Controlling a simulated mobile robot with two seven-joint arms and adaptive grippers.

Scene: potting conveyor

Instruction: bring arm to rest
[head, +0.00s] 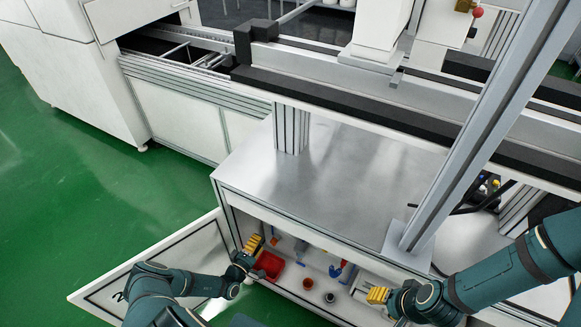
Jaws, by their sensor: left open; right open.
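My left gripper (254,244), with yellow fingers, is at the front left of the open cabinet, above a red tray. It is open and I see nothing between its fingers. My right gripper (378,295), also yellow-fingered, is at the right end of the cabinet opening. It is open and looks empty. My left arm comes in from the bottom left, and my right arm reaches in from the right edge.
The cabinet (300,180) has a bare metal top and an open door (150,262) on the left. Inside are the red tray (271,265), small cups (308,284) and blue-handled items (336,271). A slanted metal post (480,125) rises at right. Green floor (95,205) is clear at left.

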